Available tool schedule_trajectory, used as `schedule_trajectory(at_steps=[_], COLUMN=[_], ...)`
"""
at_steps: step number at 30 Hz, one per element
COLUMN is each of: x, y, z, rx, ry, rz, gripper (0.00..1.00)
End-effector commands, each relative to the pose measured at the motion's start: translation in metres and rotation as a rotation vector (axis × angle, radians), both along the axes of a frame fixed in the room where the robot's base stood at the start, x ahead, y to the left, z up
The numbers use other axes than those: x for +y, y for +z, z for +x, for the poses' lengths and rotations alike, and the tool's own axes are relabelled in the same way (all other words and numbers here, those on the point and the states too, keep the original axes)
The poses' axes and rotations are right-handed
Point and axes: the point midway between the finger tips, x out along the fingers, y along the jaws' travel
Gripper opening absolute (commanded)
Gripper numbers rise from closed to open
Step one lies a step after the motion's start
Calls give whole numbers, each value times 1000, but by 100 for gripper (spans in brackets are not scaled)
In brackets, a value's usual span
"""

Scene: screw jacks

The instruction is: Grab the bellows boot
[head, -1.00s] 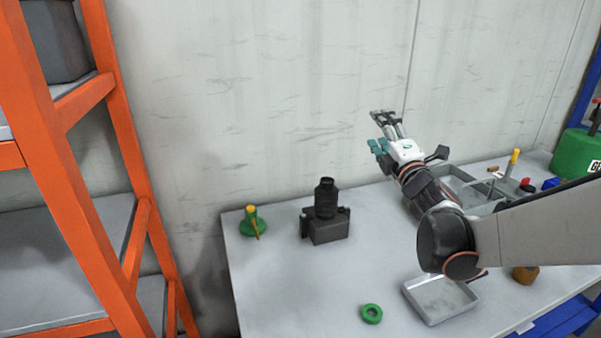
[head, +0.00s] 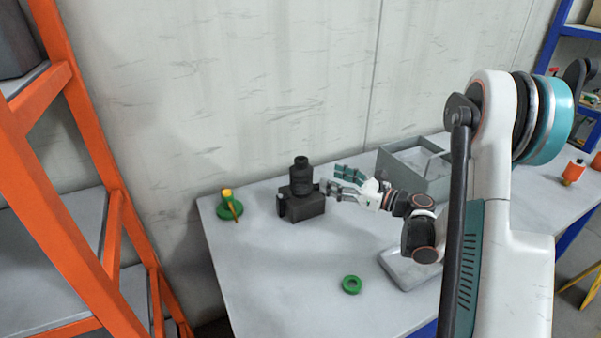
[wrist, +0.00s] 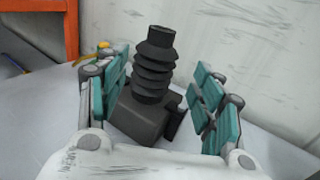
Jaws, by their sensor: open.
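The bellows boot (head: 301,178) is a black ribbed sleeve standing upright on a dark block (head: 303,207) near the back of the table. In the wrist view the boot (wrist: 155,66) appears slightly tilted, rising from the block (wrist: 140,118). My gripper (head: 337,182) is just right of the boot in the head view, with its fingers pointing left toward it. In the wrist view my gripper (wrist: 163,95) is open, with teal finger pads left and right of the boot and block. No pad visibly touches the boot, and nothing is held.
A green piece with a yellow top (head: 229,205) stands left of the block. A green ring (head: 352,284) lies at the front. A grey divided tray (head: 412,180) sits behind my arm, and a shallow tray (head: 402,273) is partly hidden. An orange shelf rack (head: 58,190) is at left.

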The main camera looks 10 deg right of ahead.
Motion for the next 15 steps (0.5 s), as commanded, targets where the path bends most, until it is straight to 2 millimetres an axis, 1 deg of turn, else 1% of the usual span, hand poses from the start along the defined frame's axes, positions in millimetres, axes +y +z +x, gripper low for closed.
schedule_trajectory(at_steps=[1, 7, 10, 15], x=[9, 32, 40, 45], y=[-2, -1, -1, 0], z=[8, 36, 44, 51], rx=[1, 1, 0, 0], ry=[4, 2, 1, -1], rz=[1, 2, 4, 4], gripper=[61, 61, 61, 61])
